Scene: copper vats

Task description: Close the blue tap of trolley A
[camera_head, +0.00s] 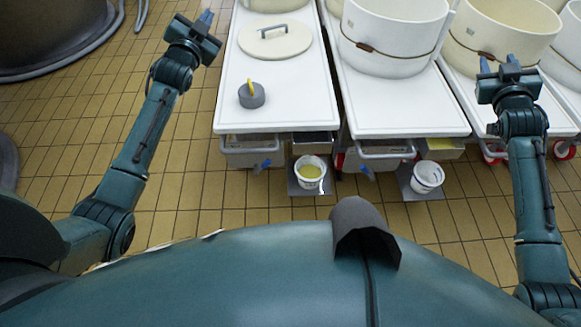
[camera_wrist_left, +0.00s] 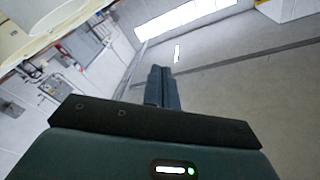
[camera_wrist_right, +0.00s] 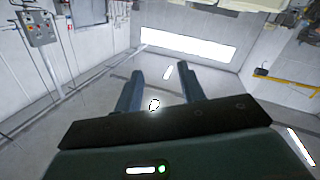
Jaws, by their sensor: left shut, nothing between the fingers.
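Two blue taps show in the head view, one low at the front of the left trolley (camera_head: 262,165) and one at the front of the middle trolley (camera_head: 367,172). I cannot read a letter that tells which trolley is A, nor tell whether either tap is open. My left gripper (camera_head: 206,17) is raised left of the left trolley, its fingers together; they also show together in the left wrist view (camera_wrist_left: 163,88). My right gripper (camera_head: 497,64) is over the right trolley, far from both taps. Its fingers stand apart and empty in the right wrist view (camera_wrist_right: 160,88).
A bucket with yellow liquid (camera_head: 310,172) stands beside the left tap; an emptier-looking white bucket (camera_head: 427,177) stands right of the middle tap. The left trolley top (camera_head: 290,105) bears a round lid (camera_head: 275,39) and a grey weight-like piece (camera_head: 251,97). Tiled floor is free in front.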

